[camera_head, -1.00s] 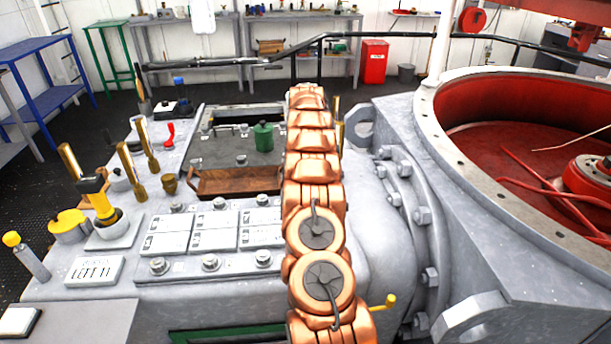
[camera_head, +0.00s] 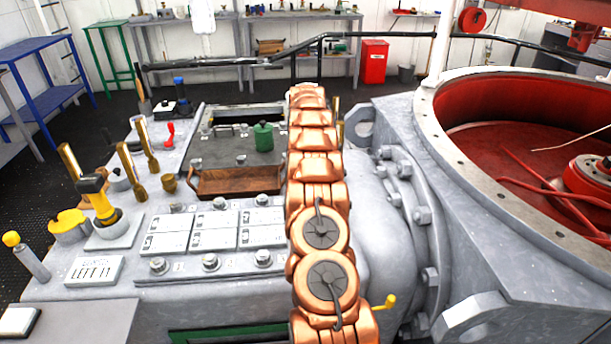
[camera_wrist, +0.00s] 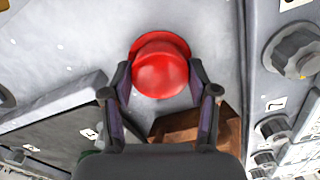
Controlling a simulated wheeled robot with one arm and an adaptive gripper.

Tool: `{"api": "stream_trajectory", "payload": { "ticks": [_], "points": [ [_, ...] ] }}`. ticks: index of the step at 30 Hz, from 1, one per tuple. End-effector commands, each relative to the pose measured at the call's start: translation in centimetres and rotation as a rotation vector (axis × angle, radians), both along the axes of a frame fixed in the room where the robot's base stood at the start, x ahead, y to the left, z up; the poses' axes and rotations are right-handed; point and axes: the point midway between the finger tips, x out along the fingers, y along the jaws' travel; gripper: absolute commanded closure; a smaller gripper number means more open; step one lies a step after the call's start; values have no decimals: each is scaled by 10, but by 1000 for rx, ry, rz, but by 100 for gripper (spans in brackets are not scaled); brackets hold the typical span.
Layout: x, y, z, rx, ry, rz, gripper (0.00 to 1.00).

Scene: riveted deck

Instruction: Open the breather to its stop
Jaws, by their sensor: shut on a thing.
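A round red cap (camera_wrist: 160,66) with a wider rim sits on the grey deck in the wrist view; no label shows on it, so I cannot confirm that it is the breather. My gripper (camera_wrist: 160,80) has one finger against each side of it and is shut on it. The cap appears seated on the deck surface; I cannot tell how far it is turned or raised. In the head view my copper arm hides the gripper and this cap.
A brown wooden tray (camera_head: 236,193) is beside the hatch panel, which carries a green canister (camera_head: 263,136). Bolts and numbered white plates (camera_head: 215,240) line the deck. Yellow-topped levers (camera_head: 97,196) stand at left. A large red-lined drum (camera_head: 470,110) rises at right.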

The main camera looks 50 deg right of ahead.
Motion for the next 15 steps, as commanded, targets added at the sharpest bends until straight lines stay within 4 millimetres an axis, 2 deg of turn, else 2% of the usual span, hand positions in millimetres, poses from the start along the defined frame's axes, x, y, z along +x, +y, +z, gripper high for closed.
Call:
{"api": "stream_trajectory", "payload": {
  "ticks": [11,12,15],
  "points": [
    [-1,2,-4,8,7,4,76],
    [-1,2,-4,8,7,4,39],
    [-1,2,-4,6,6,4,28]
  ]
}}
